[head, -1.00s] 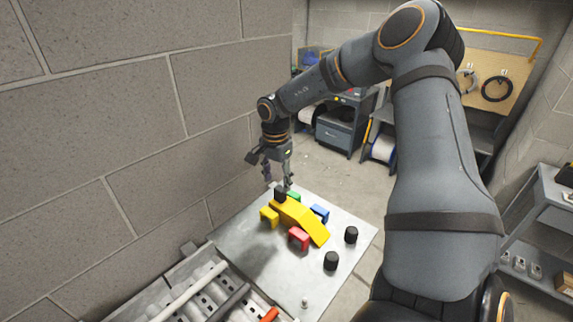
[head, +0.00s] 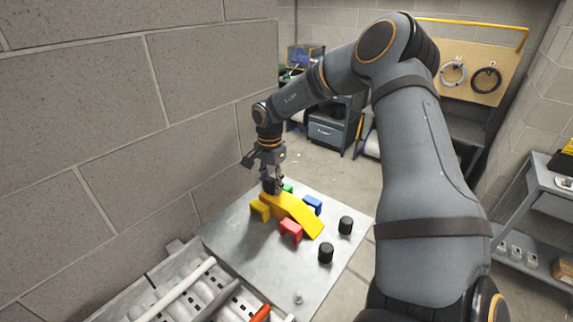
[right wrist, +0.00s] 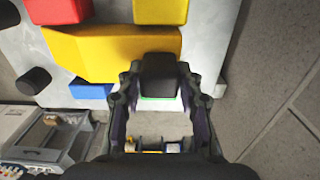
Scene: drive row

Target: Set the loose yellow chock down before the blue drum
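A yellow block (head: 260,210) stands on the grey plate (head: 243,241), beside a long yellow ramp-shaped piece (head: 302,217); the yellow block also shows in the right wrist view (right wrist: 160,10). My right gripper (head: 272,187) is down at the ramp's high end. In the right wrist view its fingers (right wrist: 160,82) lie on either side of a black drum-like piece (right wrist: 160,72); whether they press on it is unclear. The blue block (head: 312,204) sits on the ramp's far side. I see no blue drum. My left gripper is not in view.
A red block (head: 291,231) and a green block (head: 288,188) stand beside the ramp. Two black cylinders (head: 326,252) (head: 346,225) stand on the plate's right side. A block wall (head: 80,130) rises close on the left. A roller rack (head: 190,292) lies in front.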

